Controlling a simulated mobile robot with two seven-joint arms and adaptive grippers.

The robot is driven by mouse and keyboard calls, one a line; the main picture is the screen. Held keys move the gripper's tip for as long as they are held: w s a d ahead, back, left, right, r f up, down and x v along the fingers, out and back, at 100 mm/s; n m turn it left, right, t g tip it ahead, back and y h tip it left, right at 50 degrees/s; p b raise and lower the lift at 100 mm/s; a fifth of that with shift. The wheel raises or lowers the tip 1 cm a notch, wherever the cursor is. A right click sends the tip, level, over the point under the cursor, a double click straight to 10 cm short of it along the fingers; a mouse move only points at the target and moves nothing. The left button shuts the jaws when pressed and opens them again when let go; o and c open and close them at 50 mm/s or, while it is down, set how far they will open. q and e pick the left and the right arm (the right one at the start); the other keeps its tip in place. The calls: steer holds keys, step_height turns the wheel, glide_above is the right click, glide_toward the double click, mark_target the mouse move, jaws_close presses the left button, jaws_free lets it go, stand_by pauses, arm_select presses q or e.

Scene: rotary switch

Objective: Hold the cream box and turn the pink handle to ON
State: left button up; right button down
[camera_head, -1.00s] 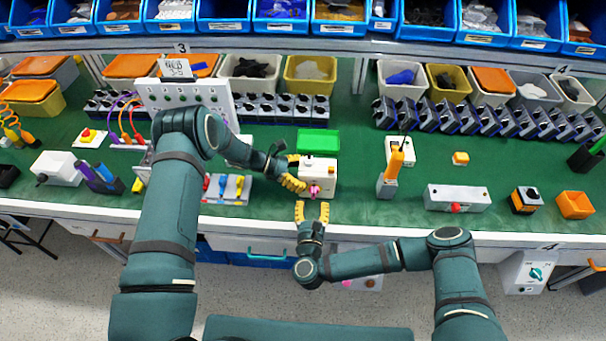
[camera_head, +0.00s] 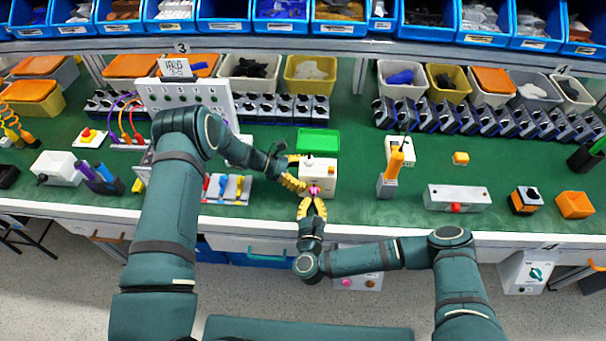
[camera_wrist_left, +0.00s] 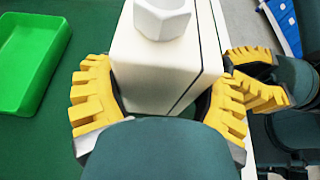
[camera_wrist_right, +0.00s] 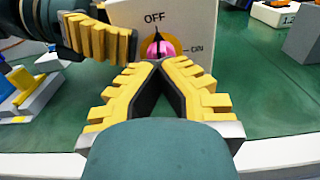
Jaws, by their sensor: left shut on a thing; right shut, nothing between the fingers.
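The cream box (camera_head: 318,172) stands on the green bench top near its front edge. My left gripper (camera_head: 295,173) is shut on the box from its left side. In the left wrist view the box (camera_wrist_left: 160,70) sits between the yellow fingers (camera_wrist_left: 165,105). The pink handle (camera_wrist_right: 158,46) is on the box's front face, below OFF and left of ON. Its ridge looks upright, toward OFF, but its lower part is hidden by my right fingertips. My right gripper (camera_wrist_right: 158,64) is shut and empty, its tips right at the handle; touching cannot be told.
A green tray (camera_head: 318,141) lies behind the box. A rack with coloured handles (camera_head: 228,189) stands to its left. An orange-topped device (camera_head: 391,175) stands to the right, with bare bench between. The bench's white front edge (camera_head: 400,236) runs below the box.

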steer(key=m, duration=0.5)
steer(key=shift+d+m, duration=0.1)
steer(key=shift+m, duration=0.2)
steer(key=m, duration=0.5)
steer(key=shift+m, duration=0.4)
steer(key=c, duration=1)
jaws_free()
steer(key=shift+s, duration=0.15)
steer(key=shift+s, duration=2.4)
